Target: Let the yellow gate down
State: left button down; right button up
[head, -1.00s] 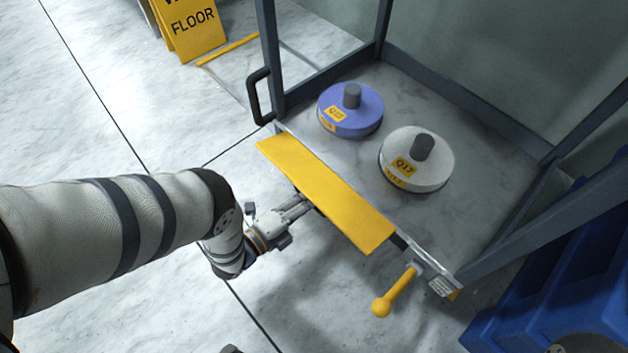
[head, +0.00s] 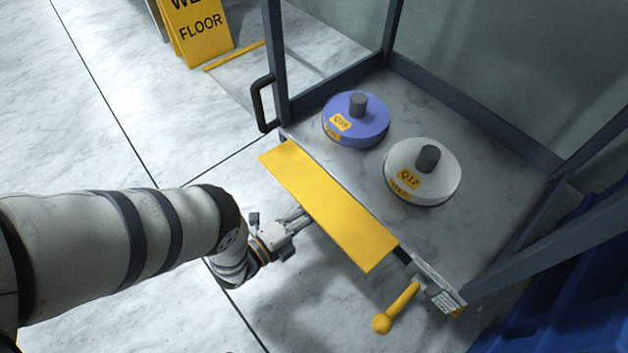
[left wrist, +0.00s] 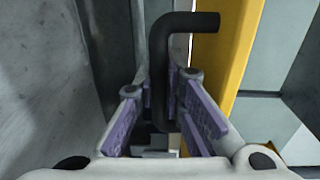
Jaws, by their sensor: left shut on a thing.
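The yellow gate (head: 328,205) is a flat panel along the front edge of the framed grey platform (head: 480,205), tilted outward from it. My left gripper (head: 303,215) is at the gate's outer side, its fingertips partly hidden under the panel's edge. In the left wrist view, the purple-padded fingers of my left gripper (left wrist: 161,85) are shut around a dark bent handle (left wrist: 190,22) beside the gate (left wrist: 228,60). A yellow lever with a round knob (head: 383,323) sits at the platform's right front corner. My right gripper is not in view.
A blue reel (head: 372,127) and a white reel (head: 447,177) stand on the platform. Grey posts (head: 275,60) frame it. A blue pallet-like object (head: 560,290) is at the right. A yellow floor sign (head: 200,35) stands at the back left. Marble floor is clear at left.

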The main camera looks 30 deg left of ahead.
pick_arm(q)
jog(key=c, duration=1.6)
grip_release()
jog(key=shift+c, duration=0.2)
jog(key=shift+s, duration=0.1)
jog(key=v, duration=1.2)
